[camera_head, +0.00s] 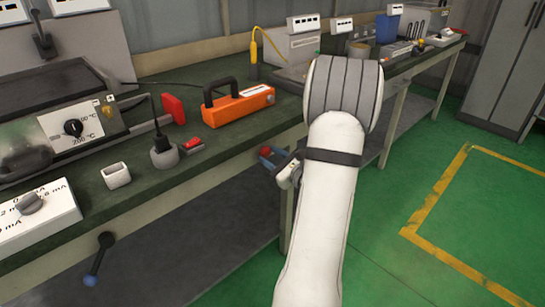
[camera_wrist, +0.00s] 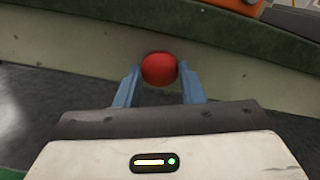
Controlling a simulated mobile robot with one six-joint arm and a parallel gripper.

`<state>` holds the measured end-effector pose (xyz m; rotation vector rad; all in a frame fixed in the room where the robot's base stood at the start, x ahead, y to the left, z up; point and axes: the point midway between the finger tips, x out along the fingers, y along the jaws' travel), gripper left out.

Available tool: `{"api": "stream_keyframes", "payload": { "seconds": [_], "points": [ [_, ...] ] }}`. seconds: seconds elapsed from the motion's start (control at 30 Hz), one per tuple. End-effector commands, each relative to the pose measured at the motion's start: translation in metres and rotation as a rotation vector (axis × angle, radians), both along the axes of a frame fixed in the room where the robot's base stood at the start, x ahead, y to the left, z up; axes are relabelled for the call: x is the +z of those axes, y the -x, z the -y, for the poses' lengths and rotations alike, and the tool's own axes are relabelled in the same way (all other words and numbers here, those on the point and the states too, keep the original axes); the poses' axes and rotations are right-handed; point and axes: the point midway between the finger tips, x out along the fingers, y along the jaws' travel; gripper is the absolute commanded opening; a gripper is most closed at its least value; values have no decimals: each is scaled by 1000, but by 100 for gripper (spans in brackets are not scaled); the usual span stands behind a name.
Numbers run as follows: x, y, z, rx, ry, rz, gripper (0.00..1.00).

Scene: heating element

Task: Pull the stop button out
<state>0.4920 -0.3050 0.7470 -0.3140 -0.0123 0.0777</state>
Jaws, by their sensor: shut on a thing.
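The stop button is a round red knob (camera_wrist: 159,69) on the pale front edge of the bench in the wrist view. My gripper (camera_wrist: 159,78) has its two blue fingers on the left and right sides of the knob and is shut on it. In the head view the red knob (camera_head: 265,152) shows small beside the blue fingers of my gripper (camera_head: 270,159), under the bench's front edge. My white arm covers part of this area, and the knob's base is hidden.
The dark green bench top (camera_head: 140,187) runs just above the gripper. A lever with a blue tip (camera_head: 97,262) hangs at the front left. The green floor at right is open.

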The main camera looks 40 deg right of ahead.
Motion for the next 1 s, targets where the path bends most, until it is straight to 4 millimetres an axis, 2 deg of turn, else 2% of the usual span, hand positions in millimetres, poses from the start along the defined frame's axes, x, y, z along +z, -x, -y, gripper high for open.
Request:
{"api": "stream_keyframes", "payload": {
  "seconds": [0.13, 0.27, 0.47, 0.5, 0.77, 1.0],
  "points": [
    [0, 1, 0, 0, 0, 0, 0],
    [-1, 12, 2, -3, 0, 1, 0],
    [0, 13, 1, -1, -1, -1, 0],
    [0, 13, 1, -1, -1, -1, 36],
    [0, 13, 1, -1, 0, -1, 57],
    [0, 13, 2, -1, 0, -1, 58]
  ]
}}
